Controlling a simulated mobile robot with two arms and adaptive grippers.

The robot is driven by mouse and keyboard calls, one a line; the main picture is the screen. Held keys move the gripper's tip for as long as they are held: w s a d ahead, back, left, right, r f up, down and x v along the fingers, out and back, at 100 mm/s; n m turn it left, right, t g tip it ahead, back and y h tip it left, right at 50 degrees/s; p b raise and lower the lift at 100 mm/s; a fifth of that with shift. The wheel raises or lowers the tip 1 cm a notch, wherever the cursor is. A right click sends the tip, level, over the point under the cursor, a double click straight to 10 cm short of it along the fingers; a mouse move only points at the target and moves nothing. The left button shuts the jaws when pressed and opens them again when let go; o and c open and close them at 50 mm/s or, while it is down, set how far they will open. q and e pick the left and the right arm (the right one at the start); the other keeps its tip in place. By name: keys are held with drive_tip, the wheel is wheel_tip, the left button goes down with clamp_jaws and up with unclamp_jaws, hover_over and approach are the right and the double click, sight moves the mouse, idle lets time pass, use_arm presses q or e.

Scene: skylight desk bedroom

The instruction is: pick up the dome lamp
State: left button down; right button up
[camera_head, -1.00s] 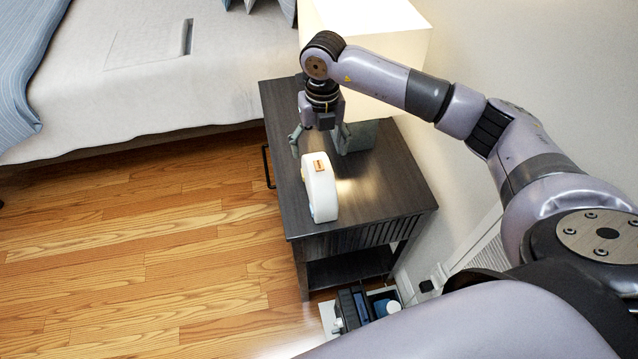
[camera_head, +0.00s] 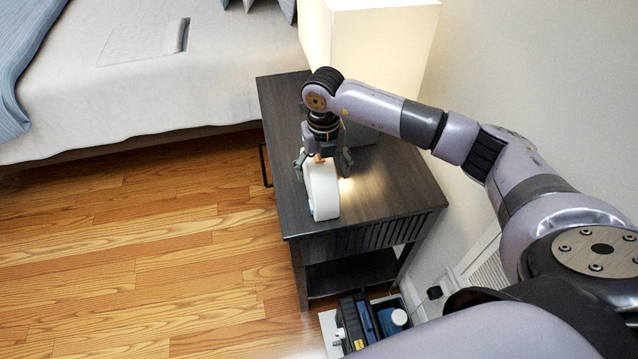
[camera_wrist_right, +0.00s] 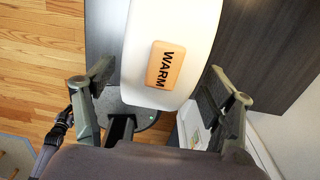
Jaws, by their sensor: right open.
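The dome lamp (camera_head: 323,190) is a white, rounded, thick shape standing on the dark nightstand (camera_head: 400,190). In the right wrist view the white lamp (camera_wrist_right: 172,25) has an orange label reading "WARM" on its top. My right gripper (camera_head: 322,168) is open above the lamp's far part, pointing down. In the wrist view the fingers of my right gripper (camera_wrist_right: 158,92) are on either side of the lamp, with gaps showing. A dark jointed part at the left of the wrist view looks like my left arm's end; its fingers are unclear.
A large lit lamp with a pale shade (camera_head: 375,45) stands at the nightstand's back, close behind my right wrist. The bed (camera_head: 120,90) is to the left. The wooden floor (camera_head: 140,250) is clear.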

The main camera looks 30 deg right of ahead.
wheel_tip(320, 180, down, 5)
drive_tip(key=b, duration=0.3)
drive_tip(key=shift+w+a, duration=0.1)
drive_tip(key=shift+a, duration=0.05)
drive_tip(key=shift+r, duration=0.15)
drive_tip(key=shift+c, duration=0.4)
drive_tip(key=c, duration=1.5)
drive_tip(key=shift+c, duration=0.2)
drive_tip(key=shift+r, duration=0.15)
